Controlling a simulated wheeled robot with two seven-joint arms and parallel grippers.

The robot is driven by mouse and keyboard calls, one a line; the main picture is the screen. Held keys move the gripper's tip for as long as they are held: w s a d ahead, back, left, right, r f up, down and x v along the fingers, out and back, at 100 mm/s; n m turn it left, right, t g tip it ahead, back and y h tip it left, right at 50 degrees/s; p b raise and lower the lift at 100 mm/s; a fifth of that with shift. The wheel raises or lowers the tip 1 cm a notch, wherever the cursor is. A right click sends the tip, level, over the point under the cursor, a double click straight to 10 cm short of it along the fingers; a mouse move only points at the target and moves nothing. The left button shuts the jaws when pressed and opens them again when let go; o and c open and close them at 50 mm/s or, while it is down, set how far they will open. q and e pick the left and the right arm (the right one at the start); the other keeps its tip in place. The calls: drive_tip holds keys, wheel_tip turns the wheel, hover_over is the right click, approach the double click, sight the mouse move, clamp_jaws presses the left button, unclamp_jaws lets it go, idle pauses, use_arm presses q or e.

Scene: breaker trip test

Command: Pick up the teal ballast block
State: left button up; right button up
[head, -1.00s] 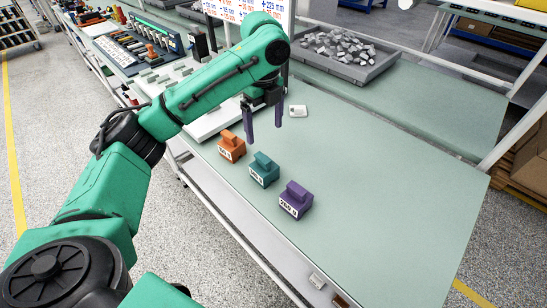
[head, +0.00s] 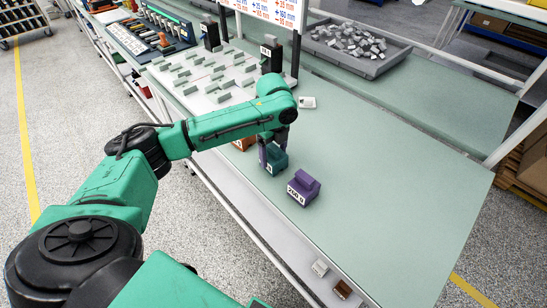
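The teal ballast block (head: 277,162) sits on the green bench top, between the orange block and the purple block. My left gripper (head: 273,147) is lowered over it from above, one dark purple finger along its left side and the other near its upper right. The fingers look apart, with the block's upper part between them; my wrist hides part of the block and its label. The orange block (head: 243,144) is mostly hidden behind my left forearm. The purple block (head: 304,187) stands clear to the lower right. My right gripper is not in view.
A grey tray of metal pieces (head: 357,45) stands at the back. A white board with several grey-green pieces (head: 205,85) lies beyond my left arm. A small white item (head: 307,102) lies on the bench. The bench right of the blocks is clear.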

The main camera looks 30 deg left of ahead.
use_arm(q)
clamp_jaws()
drive_tip(key=shift+r, duration=0.1)
